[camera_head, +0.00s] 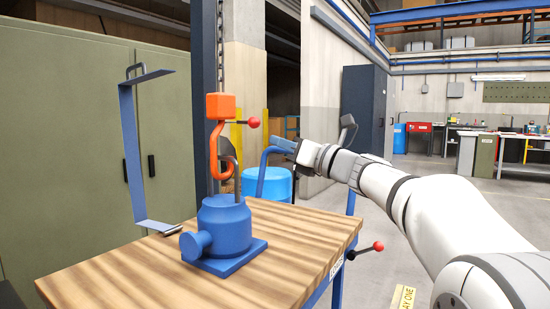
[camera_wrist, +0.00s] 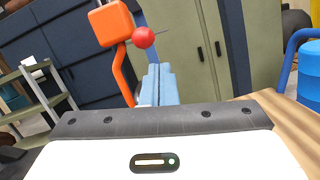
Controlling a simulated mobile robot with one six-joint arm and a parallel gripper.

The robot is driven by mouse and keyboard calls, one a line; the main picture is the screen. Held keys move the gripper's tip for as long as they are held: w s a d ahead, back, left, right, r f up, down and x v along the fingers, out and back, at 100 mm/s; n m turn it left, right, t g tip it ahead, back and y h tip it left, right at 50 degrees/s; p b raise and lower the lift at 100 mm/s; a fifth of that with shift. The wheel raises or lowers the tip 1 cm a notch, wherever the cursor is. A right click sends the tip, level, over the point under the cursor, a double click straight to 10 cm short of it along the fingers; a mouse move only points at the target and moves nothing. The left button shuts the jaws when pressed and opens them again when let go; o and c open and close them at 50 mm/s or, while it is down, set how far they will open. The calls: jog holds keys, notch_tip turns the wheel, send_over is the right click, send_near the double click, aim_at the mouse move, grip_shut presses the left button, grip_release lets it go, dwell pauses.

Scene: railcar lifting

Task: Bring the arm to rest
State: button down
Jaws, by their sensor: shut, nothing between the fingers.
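My gripper (camera_head: 284,145) is at the end of my white arm, raised above the table's right side. Its blue fingers are together with nothing between them; the shut fingers also show in the wrist view (camera_wrist: 158,84). An orange hook with a block on top (camera_head: 221,107) hangs over a blue pump-like body (camera_head: 224,226) on the wooden table (camera_head: 120,275). The hook seems to go through a grey loop on that body, though the contact is hard to make out. In the wrist view the orange block (camera_wrist: 111,24) and red ball (camera_wrist: 144,38) appear beyond the fingers.
A tall blue bracket (camera_head: 131,150) stands at the table's left. A blue barrel (camera_head: 268,184) stands behind. Green cabinets (camera_head: 60,140) fill the left. Open floor lies to the right.

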jog(key=d+r+m+t+h+p, duration=0.75)
jog(key=m+p, duration=0.45)
jog(key=m, duration=0.4)
jog(key=s+d+f+m+g+h+p, duration=0.2)
jog(key=s+d+m+g+h+p, duration=0.3)
jog(key=m+h+p, duration=0.65)
jog(key=s+a+f+m+g+y+p, duration=0.1)
jog(key=s+f+m+g+p, duration=0.2)
jog(key=s, duration=1)
jog(key=s+a+f+m+g+y+p, duration=0.1)
jog(key=s+f+m+g+p, duration=0.3)
jog(key=s+m+g+p, duration=0.6)
jog(key=s+m+p, duration=0.2)
jog(key=s+m, duration=0.1)
jog(key=shift+s+a+y+p, duration=0.15)
jog(key=shift+y+p, duration=0.2)
jog(key=shift+y, duration=0.05)
